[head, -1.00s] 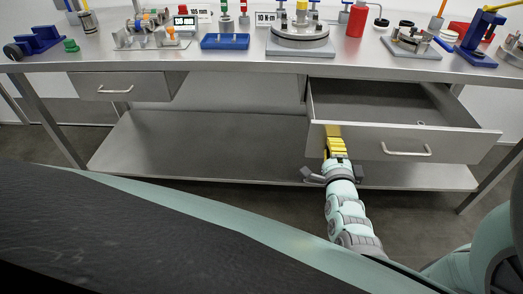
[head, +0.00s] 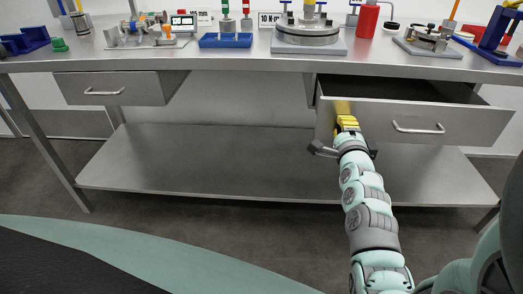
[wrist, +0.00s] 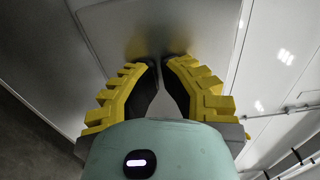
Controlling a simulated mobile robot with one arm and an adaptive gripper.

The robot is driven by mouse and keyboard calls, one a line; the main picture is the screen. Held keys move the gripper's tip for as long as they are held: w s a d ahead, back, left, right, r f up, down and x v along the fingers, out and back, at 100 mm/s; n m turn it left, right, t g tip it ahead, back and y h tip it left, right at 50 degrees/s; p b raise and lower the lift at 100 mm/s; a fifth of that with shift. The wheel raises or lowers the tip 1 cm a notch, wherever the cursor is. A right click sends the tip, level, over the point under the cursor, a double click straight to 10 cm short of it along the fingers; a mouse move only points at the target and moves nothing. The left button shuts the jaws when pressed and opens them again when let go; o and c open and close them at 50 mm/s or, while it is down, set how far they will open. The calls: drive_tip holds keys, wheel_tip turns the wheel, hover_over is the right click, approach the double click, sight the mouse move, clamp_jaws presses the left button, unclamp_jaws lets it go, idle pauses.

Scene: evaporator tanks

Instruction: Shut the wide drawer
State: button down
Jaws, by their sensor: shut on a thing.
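The wide drawer (head: 468,122) is under the right side of the steel workbench and stands partly open, with a dark strip of its inside showing above the front panel. Its bar handle (head: 418,128) is right of my gripper. My gripper (head: 343,112) has yellow fingers, closed close together, with their tips at the left part of the drawer's front panel, away from the handle. In the wrist view the two fingertips (wrist: 160,62) nearly meet against the grey panel (wrist: 130,22). The exact contact at the tips is hard to see.
A steel lower shelf (head: 220,160) runs beneath. The bench top (head: 230,63) carries a blue tray (head: 226,40), a round metal vessel (head: 308,36), a red cylinder (head: 367,20) and other fixtures. The floor in front is open.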

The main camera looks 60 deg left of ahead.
drive_tip(key=b+x, duration=0.7)
drive_tip(key=x, duration=0.7)
drive_tip(key=shift+w+a+f+b, duration=0.1)
drive_tip(key=shift+w+a+b, duration=0.1)
drive_tip(key=shift+b, duration=0.15)
drive_tip(key=shift+f, duration=0.2)
drive_tip(key=shift+s, duration=0.1)
